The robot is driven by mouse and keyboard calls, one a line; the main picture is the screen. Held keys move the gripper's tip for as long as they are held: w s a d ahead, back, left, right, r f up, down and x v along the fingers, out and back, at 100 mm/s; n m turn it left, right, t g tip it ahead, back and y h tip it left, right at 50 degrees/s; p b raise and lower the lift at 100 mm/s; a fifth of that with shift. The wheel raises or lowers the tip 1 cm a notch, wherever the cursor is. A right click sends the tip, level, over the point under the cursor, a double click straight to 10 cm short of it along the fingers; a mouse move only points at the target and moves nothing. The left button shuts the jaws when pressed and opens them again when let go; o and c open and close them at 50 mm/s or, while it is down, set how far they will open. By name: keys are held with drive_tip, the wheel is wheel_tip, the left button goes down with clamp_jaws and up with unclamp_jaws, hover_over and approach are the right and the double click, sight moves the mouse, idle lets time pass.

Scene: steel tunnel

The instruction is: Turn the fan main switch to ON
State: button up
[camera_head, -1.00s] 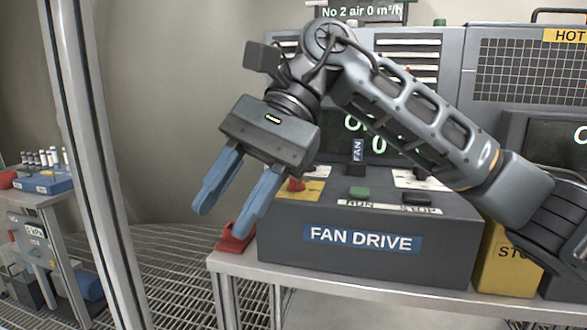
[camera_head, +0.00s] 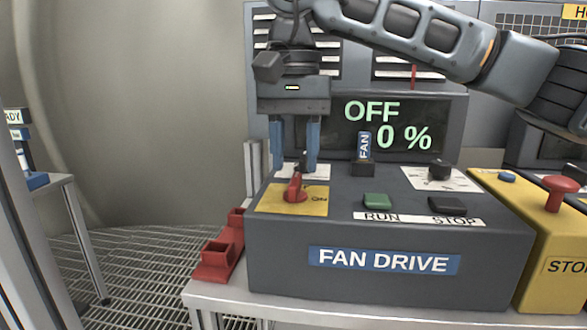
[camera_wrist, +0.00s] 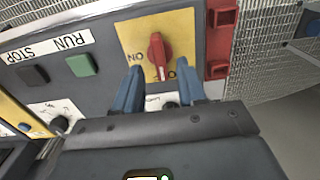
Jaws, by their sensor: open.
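The fan main switch is a red rotary handle (camera_head: 295,188) on a yellow plate (camera_head: 277,202), at the left of the FAN DRIVE box's (camera_head: 385,284) sloped top. In the wrist view the red handle (camera_wrist: 158,52) lies beyond my fingertips, roughly between them. An ON mark shows beside it; the other mark is partly hidden by a finger. My gripper (camera_head: 294,168) is open and empty, pointing down behind and above the switch. It also shows in the wrist view (camera_wrist: 158,78). I cannot tell whether a finger touches anything. The display (camera_head: 385,126) reads OFF and 0 %.
A green RUN button (camera_head: 376,201), a dark STOP button (camera_head: 447,204), a black knob (camera_head: 439,170) and an upright FAN tag (camera_head: 364,147) share the box top. A yellow box with a red stop button (camera_head: 560,190) stands right. Red brackets (camera_head: 217,262) lie left.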

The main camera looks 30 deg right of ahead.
drive_tip(key=shift+f, duration=1.4)
drive_tip(key=shift+c, duration=0.2)
clamp_jaws()
